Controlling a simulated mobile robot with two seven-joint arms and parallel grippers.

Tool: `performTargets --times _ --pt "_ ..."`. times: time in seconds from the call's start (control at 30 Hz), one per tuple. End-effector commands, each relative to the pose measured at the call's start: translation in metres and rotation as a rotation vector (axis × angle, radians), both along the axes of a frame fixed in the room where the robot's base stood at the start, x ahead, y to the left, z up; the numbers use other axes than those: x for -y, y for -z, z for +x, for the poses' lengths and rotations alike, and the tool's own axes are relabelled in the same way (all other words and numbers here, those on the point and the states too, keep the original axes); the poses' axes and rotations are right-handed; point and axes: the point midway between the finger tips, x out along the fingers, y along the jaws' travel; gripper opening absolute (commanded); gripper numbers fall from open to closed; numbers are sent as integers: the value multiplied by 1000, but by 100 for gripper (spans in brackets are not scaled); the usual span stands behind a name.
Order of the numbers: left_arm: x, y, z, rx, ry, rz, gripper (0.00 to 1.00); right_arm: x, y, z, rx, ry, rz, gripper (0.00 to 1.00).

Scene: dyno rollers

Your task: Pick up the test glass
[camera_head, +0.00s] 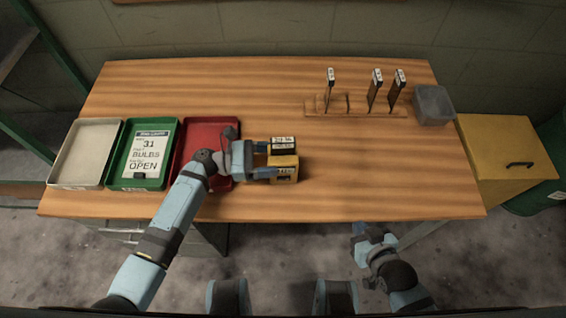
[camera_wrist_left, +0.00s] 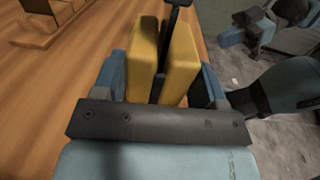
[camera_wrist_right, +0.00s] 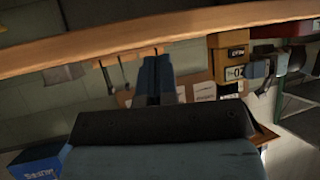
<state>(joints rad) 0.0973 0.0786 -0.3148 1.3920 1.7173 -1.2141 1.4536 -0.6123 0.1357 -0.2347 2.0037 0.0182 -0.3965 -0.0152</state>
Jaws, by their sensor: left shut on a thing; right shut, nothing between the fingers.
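I cannot single out a clear test glass in any view. My left gripper (camera_head: 266,160) is shut on a yellow two-part block (camera_head: 286,174) with printed labels, at the front middle of the table. In the left wrist view, two yellow slabs (camera_wrist_left: 181,62) sit between the blue fingers, with a dark strip between them. I cannot tell whether the block is lifted. Several slim, dark, labelled pieces (camera_head: 377,88) stand upright in a wooden rack (camera_head: 340,104) at the back right. My right gripper (camera_head: 364,236) is shut and empty, in front of the table's front edge; its fingers (camera_wrist_right: 155,78) are together.
White (camera_head: 66,181), green (camera_head: 128,184) and red (camera_head: 196,128) trays stand on the left of the wooden table (camera_head: 390,170). A grey bin (camera_head: 433,104) is at the right edge. A yellow cabinet (camera_head: 500,160) stands right of the table. The right-front tabletop is clear.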

Motion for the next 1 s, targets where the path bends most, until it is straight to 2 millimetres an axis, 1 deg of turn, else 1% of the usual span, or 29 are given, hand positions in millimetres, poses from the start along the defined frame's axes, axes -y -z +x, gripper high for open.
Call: performTargets --times 0.43,0.47,0.5,0.57,0.6,0.67,0.7,0.77,0.8,0.83,0.9,1.0 --pt "-1 0 0 -1 -1 1 51 0 0 0 0 0 0 0" --pt "-1 0 0 -1 -1 1 51 1 0 0 0 -1 -1 7" --pt "-1 0 0 -1 -1 1 51 1 0 1 0 -1 -2 16" --pt "-1 1 0 -1 -1 1 51 -2 -2 6 0 0 5 30" --pt "-1 1 0 -1 -1 1 51 -5 -5 11 -1 1 15 39" --pt "0 0 0 -1 0 1 51 -11 -11 22 -7 2 38 53" --pt "0 0 0 -1 0 1 51 -18 -16 31 -11 0 59 62" --pt "0 0 0 -1 0 1 51 -31 -25 48 -30 -5 95 76" --pt "0 0 0 -1 0 1 51 -42 -32 59 -46 -13 118 85" --pt "0 0 0 0 0 1 51 -50 -36 67 -64 -22 135 92" --pt "0 0 0 0 0 1 51 -73 -45 83 -117 -54 164 94" --pt "0 0 0 0 0 1 51 -103 -56 99 -203 -103 183 94"
